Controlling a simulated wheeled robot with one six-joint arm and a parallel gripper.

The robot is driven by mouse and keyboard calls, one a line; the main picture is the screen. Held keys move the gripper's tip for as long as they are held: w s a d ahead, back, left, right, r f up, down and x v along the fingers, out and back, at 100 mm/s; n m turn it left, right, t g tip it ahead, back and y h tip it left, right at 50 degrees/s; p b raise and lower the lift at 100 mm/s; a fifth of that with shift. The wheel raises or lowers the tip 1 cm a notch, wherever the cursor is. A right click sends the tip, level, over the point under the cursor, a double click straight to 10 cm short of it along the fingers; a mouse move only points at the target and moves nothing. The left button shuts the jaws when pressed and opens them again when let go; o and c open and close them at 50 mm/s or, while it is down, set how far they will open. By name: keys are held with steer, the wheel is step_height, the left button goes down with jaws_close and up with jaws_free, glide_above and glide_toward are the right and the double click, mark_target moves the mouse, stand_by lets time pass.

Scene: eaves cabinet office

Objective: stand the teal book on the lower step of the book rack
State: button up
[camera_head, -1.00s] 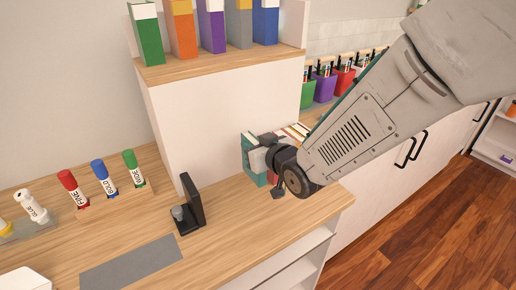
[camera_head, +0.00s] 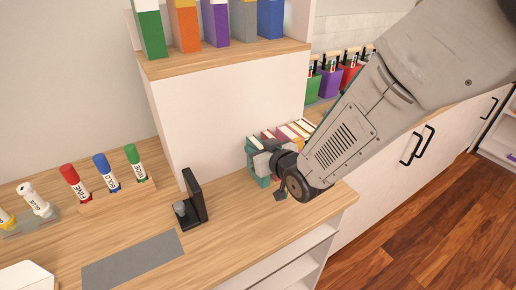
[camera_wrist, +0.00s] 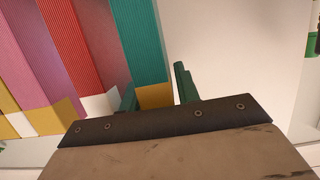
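The teal book (camera_head: 251,152) stands at the left end of a row of books on the counter, beside the white cabinet. In the wrist view the teal book (camera_wrist: 143,42) is a ribbed teal band with a yellow end, against a red one. My gripper (camera_head: 263,163) is at the near end of this row and partly hides it. In the wrist view my gripper (camera_wrist: 156,92) is open, its dark green fingers apart. The left finger overlaps the teal-red boundary; the right finger is beyond the teal book with a gap. Contact cannot be told. I cannot clearly identify the book rack.
A black bookend-like stand (camera_head: 194,203) and a grey mat (camera_head: 132,260) are on the wooden counter (camera_head: 245,229). Markers (camera_head: 104,172) and a glue bottle (camera_head: 35,200) stand left. Binders (camera_head: 214,22) line the shelf above. Bare counter lies in front of the books.

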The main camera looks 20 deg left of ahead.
steer(key=shift+r, duration=0.2)
steer(key=v, duration=1.2)
steer(key=shift+d, duration=0.1)
steer(key=w+d+r+m+g+h, duration=0.1)
steer(key=d+r+m+h, duration=0.2)
steer(key=d, duration=0.8)
steer(key=w+d+r+m+g+h, duration=0.15)
steer(key=d+h, duration=0.35)
steer(key=d, duration=0.5)
steer(key=s+d+r+m+g+h, duration=0.1)
steer(key=s+d+r+m+g, duration=0.1)
steer(key=s+d, duration=0.5)
steer(key=s+d+r+m+g+h, duration=0.2)
steer(key=s+d, duration=0.6)
steer(key=s, duration=0.6)
steer(key=shift+s+r+m+g, duration=0.2)
steer(key=shift+r+m+g, duration=0.35)
steer(key=shift+m+g, duration=0.3)
